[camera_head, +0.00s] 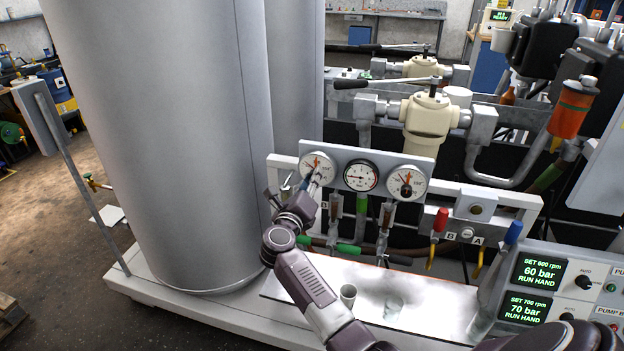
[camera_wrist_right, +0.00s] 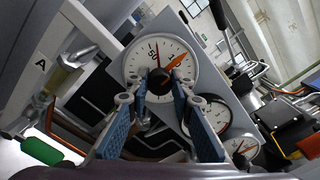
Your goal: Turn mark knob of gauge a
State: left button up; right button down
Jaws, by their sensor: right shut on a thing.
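A row of three gauges sits on a grey panel. The left gauge (camera_head: 316,163) has a white face with an orange pointer; a letter A shows beside it in the wrist view. My right gripper (camera_head: 317,180) reaches up to that gauge's face from below. In the right wrist view the same gauge (camera_wrist_right: 135,62) shows a thin red needle, an orange mark pointer and a dark central knob (camera_wrist_right: 158,76). My blue-padded fingers (camera_wrist_right: 159,92) stand either side of the knob, shut on it. Their exact contact is small to see. My left gripper is out of view.
The middle gauge (camera_head: 360,176) and the right gauge (camera_head: 405,183) are close by. Valves with red (camera_head: 440,220) and blue (camera_head: 513,233) handles stand to the right. A tall grey tank (camera_head: 170,130) rises at left. A small cup (camera_head: 348,295) stands on the tray below.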

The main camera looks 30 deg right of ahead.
jog(key=shift+f+n+p, duration=0.15)
jog(key=shift+n+p, duration=4.2)
jog(key=shift+n, duration=0.85)
